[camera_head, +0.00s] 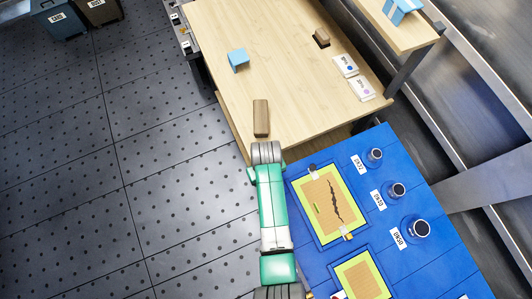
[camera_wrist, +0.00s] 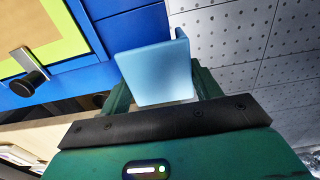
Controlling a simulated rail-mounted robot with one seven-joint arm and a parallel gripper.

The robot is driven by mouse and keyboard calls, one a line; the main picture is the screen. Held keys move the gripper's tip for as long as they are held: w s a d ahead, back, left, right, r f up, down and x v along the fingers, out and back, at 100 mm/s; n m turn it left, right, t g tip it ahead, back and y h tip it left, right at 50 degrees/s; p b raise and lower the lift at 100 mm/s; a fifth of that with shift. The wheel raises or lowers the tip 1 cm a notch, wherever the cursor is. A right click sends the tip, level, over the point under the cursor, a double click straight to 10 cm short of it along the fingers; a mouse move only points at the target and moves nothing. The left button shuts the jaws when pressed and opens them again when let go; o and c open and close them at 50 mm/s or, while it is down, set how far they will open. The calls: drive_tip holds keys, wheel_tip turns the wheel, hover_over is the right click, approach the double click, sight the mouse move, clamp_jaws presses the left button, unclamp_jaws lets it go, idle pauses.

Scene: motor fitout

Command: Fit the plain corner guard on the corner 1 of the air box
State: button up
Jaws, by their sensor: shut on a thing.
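A light blue angled guard (camera_wrist: 160,70) sits between the green fingers of my gripper (camera_wrist: 163,90) in the wrist view. My gripper is shut on it. Its broad face is toward the camera and a short flange stands at its right. No marking shows on the visible face. In the head view my green arm covers the gripper and the held guard. A yellow-green framed panel (camera_head: 328,205) lies on a blue surface (camera_head: 300,235), and a second framed panel (camera_head: 362,278) is at the lower edge. I cannot tell which thing is the air box or where corner 1 is.
The wooden table (camera_head: 285,60) holds another light blue piece (camera_head: 238,59), a brown block (camera_head: 261,118), a dark brown block (camera_head: 321,37) and white cards (camera_head: 345,66). Labelled round pots (camera_head: 397,190) line the blue surface's right side. Dark perforated floor (camera_head: 100,200) is clear at left.

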drive_tip(key=shift+s+a+f, duration=0.1)
drive_tip(key=shift+s+f, duration=0.2)
drive_tip(key=shift+f, duration=0.4)
drive_tip(key=shift+s+a+f, duration=0.1)
drive_tip(key=shift+s+f, duration=0.2)
drive_tip(key=shift+f, duration=0.35)
drive_tip(key=shift+s+f+b, duration=0.1)
drive_tip(key=shift+f+b, duration=0.2)
drive_tip(key=shift+f, duration=0.15)
drive_tip(key=shift+d+f+b, duration=0.1)
drive_tip(key=shift+f+b, duration=0.75)
drive_tip(key=shift+f, duration=0.6)
idle(1.5)
idle(0.8)
drive_tip(key=o, duration=0.9)
drive_tip(key=shift+s, duration=0.1)
drive_tip(key=shift+o, duration=0.7)
drive_tip(key=r+p, duration=0.1)
drive_tip(key=r, duration=0.3)
drive_tip(key=w+r+p, duration=0.1)
drive_tip(key=r, duration=0.4)
drive_tip(key=w+r+p, duration=0.1)
drive_tip(key=r, duration=0.4)
drive_tip(key=shift+d+r+p, duration=0.1)
drive_tip(key=shift+p, duration=0.3)
drive_tip(key=shift+r, duration=0.1)
